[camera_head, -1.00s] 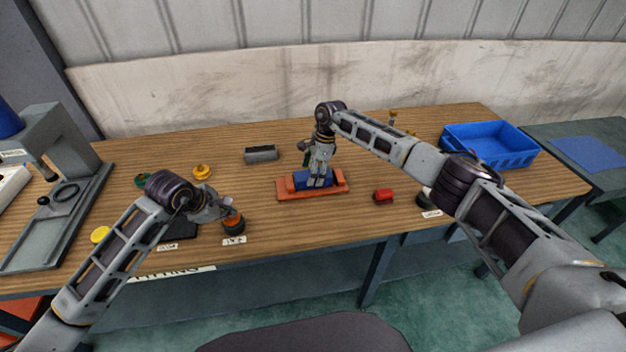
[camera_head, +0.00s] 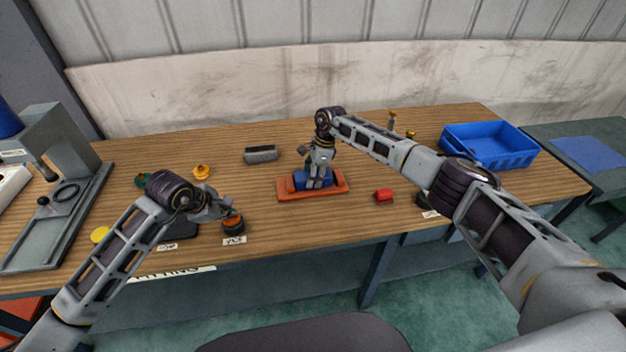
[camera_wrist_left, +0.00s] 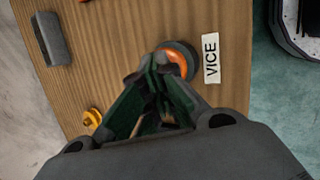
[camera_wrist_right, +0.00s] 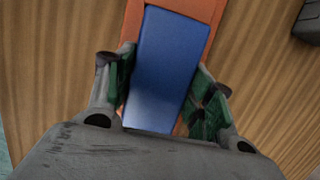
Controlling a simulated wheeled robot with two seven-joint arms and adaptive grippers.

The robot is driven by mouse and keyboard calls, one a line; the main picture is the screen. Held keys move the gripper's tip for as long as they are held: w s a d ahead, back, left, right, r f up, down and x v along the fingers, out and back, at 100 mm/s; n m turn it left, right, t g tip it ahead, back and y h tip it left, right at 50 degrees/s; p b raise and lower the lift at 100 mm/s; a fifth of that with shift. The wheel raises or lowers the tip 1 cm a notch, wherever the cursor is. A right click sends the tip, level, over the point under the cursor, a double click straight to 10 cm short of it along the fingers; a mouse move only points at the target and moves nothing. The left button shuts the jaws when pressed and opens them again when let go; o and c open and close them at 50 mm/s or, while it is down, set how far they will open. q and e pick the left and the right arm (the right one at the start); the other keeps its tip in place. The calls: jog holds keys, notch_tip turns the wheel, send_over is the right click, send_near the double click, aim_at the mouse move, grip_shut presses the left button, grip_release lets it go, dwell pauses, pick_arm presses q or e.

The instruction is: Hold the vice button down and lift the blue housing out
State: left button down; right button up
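The blue housing (camera_head: 301,180) sits in the orange vice (camera_head: 285,194) at mid-table; it also shows in the right wrist view (camera_wrist_right: 165,65). My right gripper (camera_head: 318,181) is over it from above, open, with one finger (camera_wrist_right: 124,75) at the left side of the housing and the other (camera_wrist_right: 207,105) at its right side. Contact is hard to tell. The orange vice button (camera_wrist_left: 178,66) on its dark round base (camera_head: 234,227) stands by the VICE label (camera_wrist_left: 211,58). My left gripper (camera_wrist_left: 160,72) is shut and empty, its tips at the button; how far the button is pressed is unclear.
A grey block (camera_head: 261,153) lies behind the vice and a red part (camera_head: 383,195) to its right. A blue bin (camera_head: 490,150) is at the right back. A grey press (camera_head: 60,190) stands at the left. Small yellow parts (camera_head: 201,171) lie near the left arm.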

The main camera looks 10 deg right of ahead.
pick_arm(q)
jog(key=shift+f, duration=0.15)
pick_arm(e)
jog(key=shift+c, duration=1.3)
jog(key=shift+w+r, duration=0.1)
jog(key=shift+r, duration=0.1)
jog(key=shift+a+r+v, duration=0.1)
jog(key=shift+a+v, duration=0.2)
jog(key=shift+v, duration=0.85)
jog(key=shift+a+r+v, duration=0.1)
jog(key=shift+a+v, duration=0.15)
jog(key=shift+v, duration=0.9)
jog(key=shift+a+v, duration=0.3)
jog(key=shift+v, duration=0.85)
